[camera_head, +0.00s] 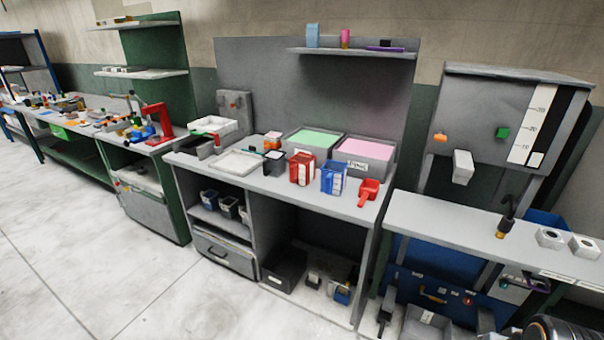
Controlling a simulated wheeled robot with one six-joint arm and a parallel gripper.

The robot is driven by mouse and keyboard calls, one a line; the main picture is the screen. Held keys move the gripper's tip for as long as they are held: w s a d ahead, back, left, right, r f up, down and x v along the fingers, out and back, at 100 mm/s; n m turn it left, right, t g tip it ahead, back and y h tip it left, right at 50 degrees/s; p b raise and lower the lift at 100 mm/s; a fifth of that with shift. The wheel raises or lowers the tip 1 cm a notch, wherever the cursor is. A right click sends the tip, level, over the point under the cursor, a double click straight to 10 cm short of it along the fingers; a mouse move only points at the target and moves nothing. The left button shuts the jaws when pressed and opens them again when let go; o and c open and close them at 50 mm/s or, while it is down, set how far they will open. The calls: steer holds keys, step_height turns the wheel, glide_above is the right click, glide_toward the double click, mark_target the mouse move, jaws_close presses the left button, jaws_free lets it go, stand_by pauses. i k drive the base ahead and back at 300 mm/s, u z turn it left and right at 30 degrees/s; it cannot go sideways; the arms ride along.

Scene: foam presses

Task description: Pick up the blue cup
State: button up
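The blue cup (333,179) stands upright near the front edge of the grey middle workbench (222,182). It has white markings on its side. A red cup (301,168) stands just to its left, and a red scoop-like container (368,191) stands to its right, with a handle toward the front.
Behind the cups are a bin with green contents (314,141) and one with pink contents (364,150). A white tray (237,162) lies left. A shelf (352,52) hangs above. A grey machine (503,120) stands right. Open floor lies in front.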

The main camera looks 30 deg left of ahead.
mark_target(333, 181)
steer(key=z, duration=0.1)
steer(key=k, duration=0.45)
steer(key=u, duration=1.25)
steer(key=i, duration=0.6)
steer(key=u, duration=0.85)
steer(key=i, duration=0.9)
steer(key=z, duration=0.5)
steer(key=i, duration=0.85)
steer(key=z, duration=0.65)
